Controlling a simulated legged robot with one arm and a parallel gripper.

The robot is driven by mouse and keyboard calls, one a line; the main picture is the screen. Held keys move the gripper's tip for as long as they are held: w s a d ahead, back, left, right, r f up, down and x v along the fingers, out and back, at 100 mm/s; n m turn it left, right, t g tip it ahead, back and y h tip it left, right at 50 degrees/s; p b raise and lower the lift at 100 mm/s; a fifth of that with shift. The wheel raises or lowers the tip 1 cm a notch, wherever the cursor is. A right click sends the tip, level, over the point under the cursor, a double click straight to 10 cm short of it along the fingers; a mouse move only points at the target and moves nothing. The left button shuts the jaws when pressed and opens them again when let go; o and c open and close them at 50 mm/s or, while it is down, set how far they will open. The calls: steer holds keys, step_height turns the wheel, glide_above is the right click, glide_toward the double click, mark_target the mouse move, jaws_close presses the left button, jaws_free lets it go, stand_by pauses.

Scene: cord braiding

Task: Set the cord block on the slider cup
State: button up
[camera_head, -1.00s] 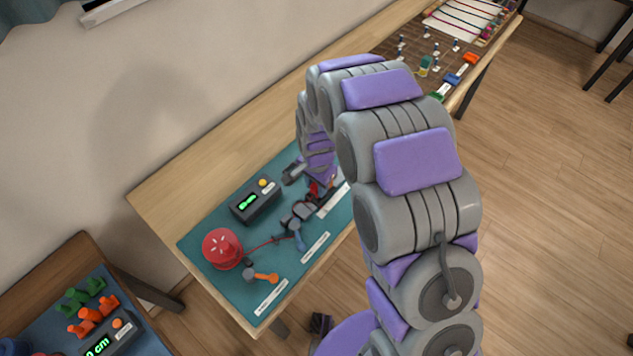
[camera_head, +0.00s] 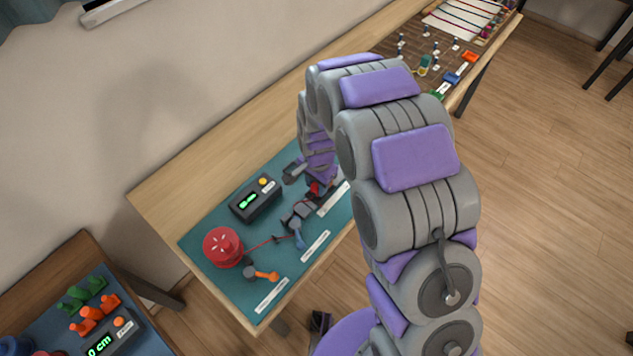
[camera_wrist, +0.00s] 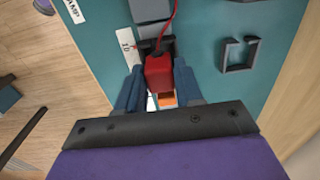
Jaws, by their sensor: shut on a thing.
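My gripper (camera_wrist: 160,88) is shut on a red cord block (camera_wrist: 158,74), with one blue-grey finger on each side. A red cord (camera_wrist: 175,15) runs from the block's far end; the spool (camera_head: 222,247) stands at the cord's other end in the head view. A dark cup-like bracket (camera_wrist: 154,44), possibly the slider cup, lies just beyond the block; I cannot tell whether they touch. An orange and white piece (camera_wrist: 167,100) shows between the fingers. In the head view my arm hides most of the gripper; red (camera_head: 315,187) shows at its tip.
An empty dark open bracket (camera_wrist: 240,54) lies to the right on the teal mat (camera_wrist: 210,25). A grey block (camera_wrist: 151,9) is ahead, under the cord. A display box (camera_head: 255,198) and an orange-handled part (camera_head: 263,275) are on the mat.

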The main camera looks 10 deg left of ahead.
steer(key=shift+f, duration=0.5)
steer(key=shift+f, duration=0.35)
steer(key=o, duration=1.1)
steer(key=shift+c, duration=0.2)
steer(key=shift+r, duration=0.1)
steer(key=shift+r+p, duration=1.45)
steer(key=shift+r, duration=2.45)
